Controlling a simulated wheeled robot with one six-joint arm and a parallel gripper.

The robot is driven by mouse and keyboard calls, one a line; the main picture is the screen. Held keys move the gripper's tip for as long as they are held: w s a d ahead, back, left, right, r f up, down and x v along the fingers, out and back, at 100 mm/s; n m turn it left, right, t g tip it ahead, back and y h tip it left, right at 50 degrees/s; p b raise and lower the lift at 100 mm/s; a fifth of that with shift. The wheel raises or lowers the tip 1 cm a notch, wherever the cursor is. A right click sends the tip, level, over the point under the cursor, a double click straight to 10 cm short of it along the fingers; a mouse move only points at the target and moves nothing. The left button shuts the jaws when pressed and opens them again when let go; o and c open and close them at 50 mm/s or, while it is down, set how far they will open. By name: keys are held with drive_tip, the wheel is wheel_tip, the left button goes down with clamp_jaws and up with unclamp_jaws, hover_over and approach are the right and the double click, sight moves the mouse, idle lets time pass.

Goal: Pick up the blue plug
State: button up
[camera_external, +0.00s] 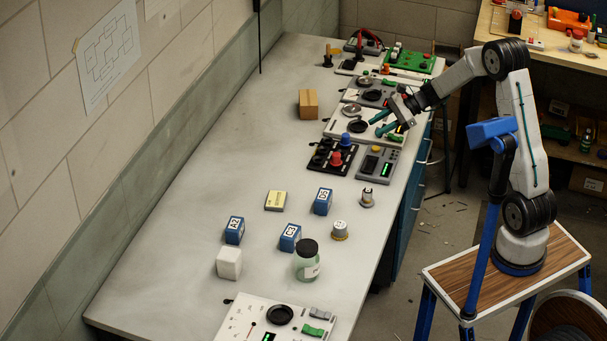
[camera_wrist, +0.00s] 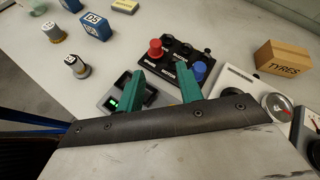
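The blue plug (camera_external: 346,139) stands upright in the black socket panel (camera_external: 322,166) on the bench. In the wrist view the blue plug (camera_wrist: 199,71) shows at the panel's right side, just beyond my right fingertip. A red plug (camera_wrist: 155,48) stands in the same panel; it also shows in the external view (camera_external: 336,158). My gripper (camera_external: 381,124) has green fingers, spread apart with nothing between them. In the external view it is up and to the right of the blue plug. In the wrist view my gripper (camera_wrist: 163,82) partly covers the near side of the panel.
A grey device with a green display (camera_external: 376,162) sits right beside the panel. A white panel with a gauge (camera_external: 352,122) lies behind it. A cardboard box marked TYRES (camera_wrist: 288,62) stands nearby. Blue blocks (camera_external: 323,201) and a jar (camera_external: 307,262) stand towards the front. The bench's left side is mostly clear.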

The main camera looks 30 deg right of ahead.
sight(346, 140)
drive_tip(key=w+f+m+t, duration=0.1)
drive_tip(key=w+f+m, duration=0.1)
drive_tip(key=w+f, duration=0.1)
drive_tip(key=w+f+m+t, duration=0.1)
drive_tip(key=w+f+m, duration=0.2)
drive_tip(key=w+f, duration=0.1)
drive_tip(key=shift+w+d+f, duration=0.1)
drive_tip(key=shift+d+f, duration=0.05)
drive_tip(key=shift+d, duration=0.05)
drive_tip(key=shift+w+a+f, duration=0.1)
drive_tip(key=shift+w+f, duration=0.05)
drive_tip(key=shift+f, duration=0.05)
drive_tip(key=shift+w+a+f+y, duration=0.15)
drive_tip(key=shift+a+f, duration=0.05)
drive_tip(key=shift+a, duration=0.2)
drive_tip(key=shift+w+a+f+y, duration=0.15)
drive_tip(key=shift+a, duration=0.25)
drive_tip(key=shift+r+x, duration=0.2)
drive_tip(key=shift+x, duration=2.6)
drive_tip(key=shift+w, duration=0.1)
drive_tip(key=c, duration=0.8)
